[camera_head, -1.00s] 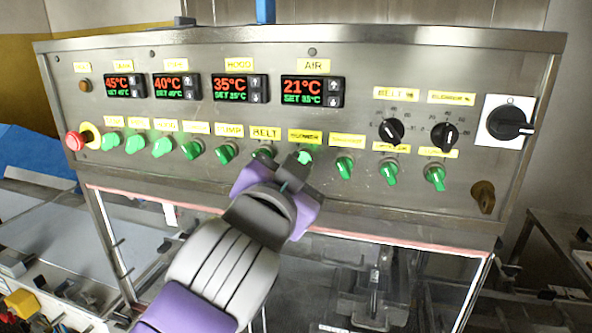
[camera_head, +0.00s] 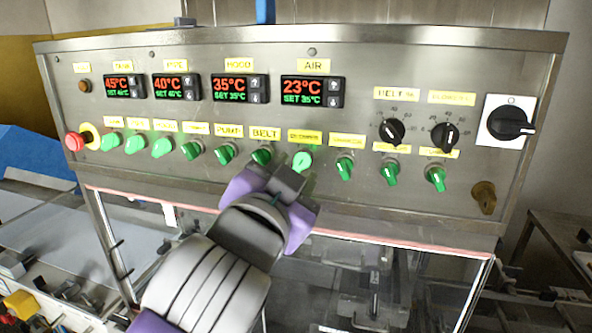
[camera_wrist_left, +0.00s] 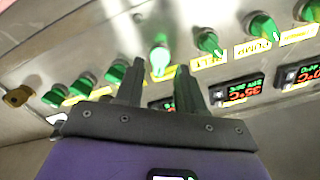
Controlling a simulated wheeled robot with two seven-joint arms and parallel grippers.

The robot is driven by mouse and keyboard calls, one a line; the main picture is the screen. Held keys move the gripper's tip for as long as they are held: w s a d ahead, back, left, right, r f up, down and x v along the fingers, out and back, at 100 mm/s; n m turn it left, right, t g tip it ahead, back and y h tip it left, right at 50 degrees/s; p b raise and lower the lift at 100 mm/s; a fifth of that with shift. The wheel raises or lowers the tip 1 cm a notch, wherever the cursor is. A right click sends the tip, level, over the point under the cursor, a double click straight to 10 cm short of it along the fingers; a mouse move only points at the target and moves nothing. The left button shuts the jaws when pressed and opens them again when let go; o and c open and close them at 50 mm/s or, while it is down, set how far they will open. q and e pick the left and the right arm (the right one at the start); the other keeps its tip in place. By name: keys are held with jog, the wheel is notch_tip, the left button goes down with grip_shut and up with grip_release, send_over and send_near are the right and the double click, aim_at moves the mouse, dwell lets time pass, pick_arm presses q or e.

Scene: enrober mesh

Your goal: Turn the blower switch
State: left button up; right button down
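The blower switch (camera_head: 302,161) is a green knob on the steel control panel (camera_head: 420,220), under a yellow label, right of the belt knob (camera_head: 261,154). It looks brighter than the other green knobs; its pointer direction is hard to read. My left gripper (camera_head: 280,177) is just below the blower and belt knobs, its fingers apart and empty. In the left wrist view the bright blower knob (camera_wrist_left: 159,58) shows beyond the gap between the two open fingers (camera_wrist_left: 160,85), seemingly clear of them. My right gripper is not in view.
Other green knobs line the row, with a neighbour (camera_head: 345,167) close on the right. Black dials (camera_head: 391,131), a main rotary switch (camera_head: 509,123) and a red stop button (camera_head: 75,141) are further off. A clear enclosure is below the panel.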

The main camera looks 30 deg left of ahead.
pick_arm(q)
jog(key=v, duration=0.5)
jog(key=shift+s, duration=0.1)
